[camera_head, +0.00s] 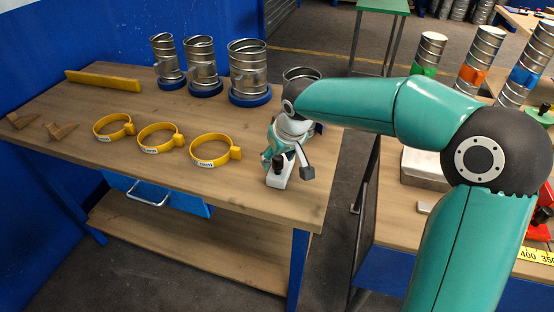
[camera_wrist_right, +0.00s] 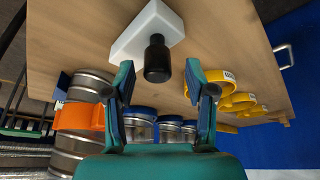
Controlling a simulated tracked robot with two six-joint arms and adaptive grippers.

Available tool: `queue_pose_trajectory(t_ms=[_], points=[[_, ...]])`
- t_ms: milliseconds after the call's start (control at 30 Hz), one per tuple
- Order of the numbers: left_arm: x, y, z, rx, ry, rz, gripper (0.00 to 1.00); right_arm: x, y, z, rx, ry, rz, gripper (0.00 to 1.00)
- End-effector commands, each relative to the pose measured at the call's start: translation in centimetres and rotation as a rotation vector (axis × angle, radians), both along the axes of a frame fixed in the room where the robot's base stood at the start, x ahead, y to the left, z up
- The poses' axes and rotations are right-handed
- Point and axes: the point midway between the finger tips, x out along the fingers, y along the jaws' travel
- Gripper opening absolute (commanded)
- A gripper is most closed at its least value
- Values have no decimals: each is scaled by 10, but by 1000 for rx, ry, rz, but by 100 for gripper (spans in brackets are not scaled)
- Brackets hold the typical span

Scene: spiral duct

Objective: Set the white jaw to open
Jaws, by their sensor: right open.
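A small white block (camera_head: 279,178) with an upright black knob (camera_head: 278,163) stands near the right end of the wooden workbench; it is the only white jaw-like piece I see. The right wrist view shows the white block (camera_wrist_right: 143,32) and its black knob (camera_wrist_right: 157,58) just ahead of my fingers. My right gripper (camera_head: 287,162) is open above the block, and its fingers (camera_wrist_right: 160,85) are spread to either side of the knob's line. I cannot tell whether they touch it. Whether the jaw itself is open is not clear. My left gripper is not in view.
Three yellow ring clamps (camera_head: 160,138) lie left of the block. Metal ducts on blue bases (camera_head: 249,72) stand behind, and another duct (camera_head: 302,74) stands partly hidden behind my right arm. The wrist view shows an orange-banded duct (camera_wrist_right: 80,118) at left. Bench front is clear.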

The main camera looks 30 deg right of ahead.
Motion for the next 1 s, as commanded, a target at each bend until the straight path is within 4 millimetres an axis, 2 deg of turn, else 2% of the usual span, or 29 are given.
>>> queue_pose_trajectory(t_ms=[300,500,667,1000], points=[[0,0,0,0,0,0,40,-23,2,59,1,-5,2,55],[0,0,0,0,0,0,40,-35,3,85,1,-2,3,55],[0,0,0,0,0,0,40,-39,3,94,1,1,3,55],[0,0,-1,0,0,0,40,-39,3,94,1,2,3,55]])
